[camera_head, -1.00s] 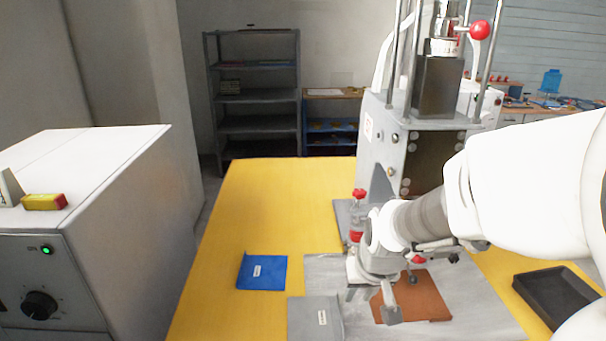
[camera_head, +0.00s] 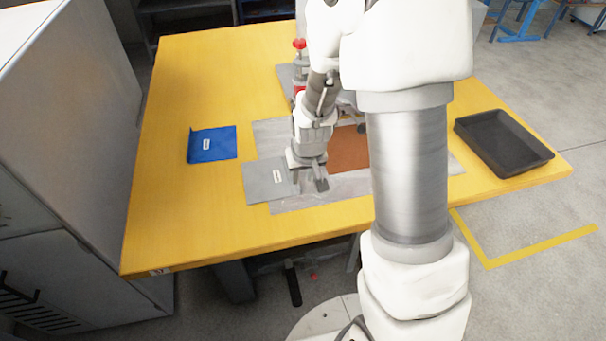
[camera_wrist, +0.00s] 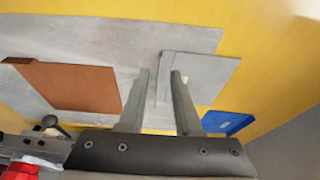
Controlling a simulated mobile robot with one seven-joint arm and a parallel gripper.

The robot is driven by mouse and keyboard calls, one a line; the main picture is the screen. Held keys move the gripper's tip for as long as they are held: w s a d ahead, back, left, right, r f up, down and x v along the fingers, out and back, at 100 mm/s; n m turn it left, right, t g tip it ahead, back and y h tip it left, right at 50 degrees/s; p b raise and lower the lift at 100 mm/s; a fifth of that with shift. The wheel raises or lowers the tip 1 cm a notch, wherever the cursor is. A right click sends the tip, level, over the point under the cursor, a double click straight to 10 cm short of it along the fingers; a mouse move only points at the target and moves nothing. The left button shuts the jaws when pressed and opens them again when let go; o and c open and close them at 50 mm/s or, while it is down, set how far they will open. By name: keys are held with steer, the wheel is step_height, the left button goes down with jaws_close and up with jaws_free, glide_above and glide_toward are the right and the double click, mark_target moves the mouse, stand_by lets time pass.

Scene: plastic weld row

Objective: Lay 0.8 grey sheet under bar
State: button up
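The grey sheet (camera_head: 265,181), with a small white label too small to read, lies flat at the left front of the pale grey plate, partly over it. In the wrist view the grey sheet (camera_wrist: 205,75) has a raised lip along one edge. My gripper (camera_head: 311,188) is over the right edge of this sheet, pointing down. In the wrist view my gripper (camera_wrist: 160,74) is open, with the lip showing between its two fingertips. I cannot tell whether the fingers touch it. My arm hides the bar and most of the press.
A brown sheet (camera_head: 347,150) lies on the pale plate (camera_head: 268,130). A blue sheet (camera_head: 213,144) lies on the yellow table (camera_head: 190,75) to the left. A black tray (camera_head: 502,142) sits at the right.

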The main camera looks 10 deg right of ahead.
mark_target(300, 186)
steer(key=shift+b+x, duration=2.05)
steer(key=shift+x, duration=0.9)
jaws_close()
steer(key=shift+r, duration=0.25)
steer(key=shift+r+p, duration=0.4)
steer(key=shift+p, duration=0.1)
steer(key=shift+r, duration=0.1)
